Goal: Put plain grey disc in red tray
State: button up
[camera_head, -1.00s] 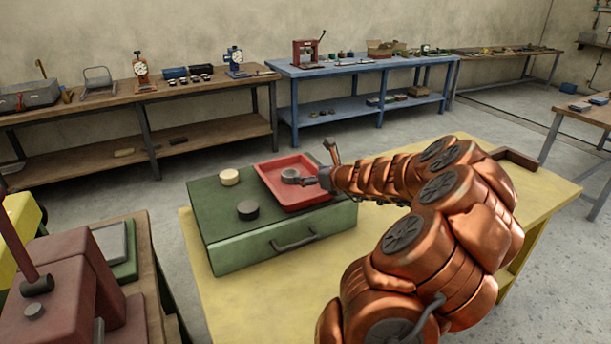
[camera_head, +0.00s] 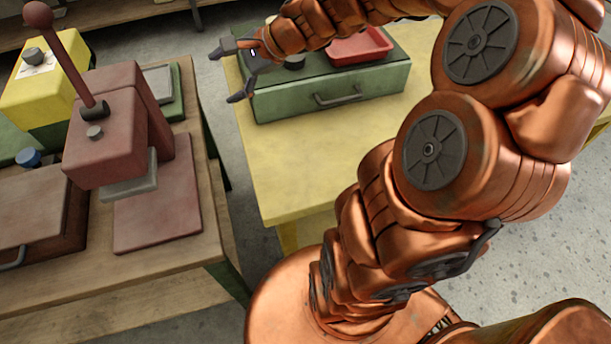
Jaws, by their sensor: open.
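The red tray (camera_head: 376,46) sits on the right part of the green box top, partly hidden behind my arm. No grey disc shows in the visible part of the tray; the rest of its floor is hidden. A dark disc (camera_head: 293,62) lies on the green box left of the tray, and a pale disc (camera_head: 270,19) shows partly behind my arm. My gripper (camera_head: 228,73) is open with nothing between its fingers, in front of the left end of the green box in the picture and apart from the tray.
The green box (camera_head: 330,95) with a front handle stands on a yellow table (camera_head: 330,150). On the left, a wooden bench (camera_head: 205,240) carries a dark red lever press (camera_head: 115,130) and a yellow machine (camera_head: 50,85). The yellow table's front is clear.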

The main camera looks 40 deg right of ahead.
jog(key=s+a+f+n+g+h, duration=0.1)
jog(key=s+a+f+n+g, duration=0.15)
jog(key=s+a+n, duration=0.35)
jog(key=s+a+f+n+g+h, duration=0.1)
jog(key=s+a+n+g, duration=0.2)
jog(key=s, duration=0.4)
jog(key=s+d+f+n+g+h, duration=0.1)
jog(key=s+d+n+g+h, duration=0.1)
jog(key=s, duration=0.6)
jog(key=s+d+f+n+g+h, duration=0.1)
jog(key=s+d+f+n+h, duration=0.1)
jog(key=s+n, duration=0.4)
jog(key=s+d+h, duration=0.1)
jog(key=s+d, duration=0.1)
jog(key=s, duration=0.1)
jog(key=shift+g, duration=0.35)
